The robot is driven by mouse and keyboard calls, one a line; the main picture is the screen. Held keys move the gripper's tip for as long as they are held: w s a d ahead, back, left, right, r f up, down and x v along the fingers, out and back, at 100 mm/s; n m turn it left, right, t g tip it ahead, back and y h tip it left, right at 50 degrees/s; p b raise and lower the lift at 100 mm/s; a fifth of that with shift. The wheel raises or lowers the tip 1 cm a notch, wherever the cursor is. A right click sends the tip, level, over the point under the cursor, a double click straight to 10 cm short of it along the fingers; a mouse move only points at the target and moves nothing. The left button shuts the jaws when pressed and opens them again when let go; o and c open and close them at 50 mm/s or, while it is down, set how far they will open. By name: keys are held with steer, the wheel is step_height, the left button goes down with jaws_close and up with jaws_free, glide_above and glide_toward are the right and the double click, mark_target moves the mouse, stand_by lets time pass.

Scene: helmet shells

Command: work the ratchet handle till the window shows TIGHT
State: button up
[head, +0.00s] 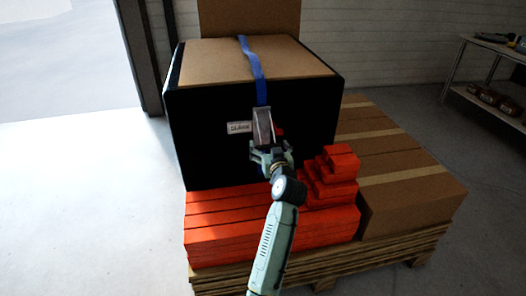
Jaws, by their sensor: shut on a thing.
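A blue strap (252,66) runs over the top of a large black-sided load (210,150) and down its front. At the strap's lower end on the front face is a grey ratchet handle (263,125), standing roughly upright. A small white window (239,127) sits just left of it; its dark letters are small and seem to read SLACK. My gripper (268,148) is at the lower part of the handle and shut on it. The gripper hides the bottom of the ratchet. A small red part shows just right of the handle.
The load stands on orange-red blocks (215,225) on a wooden pallet (300,275). Stepped orange blocks (335,170) rise close to the right of my gripper. Cardboard boxes (410,180) fill the pallet's right side. A shelf (490,75) stands far right. Floor at left is clear.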

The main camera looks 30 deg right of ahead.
steer(key=shift+s+a+r+g+p, duration=0.15)
steer(key=shift+r+g+p, duration=0.5)
steer(key=shift+r, duration=0.75)
steer(key=shift+f, duration=0.1)
steer(key=o, duration=1.3)
steer(key=shift+c, duration=0.2)
steer(key=o, duration=0.4)
steer(key=shift+f, duration=0.3)
steer(key=shift+s, duration=0.1)
steer(key=v, duration=1.2)
steer(key=shift+d, duration=0.2)
steer(key=shift+c, duration=0.2)
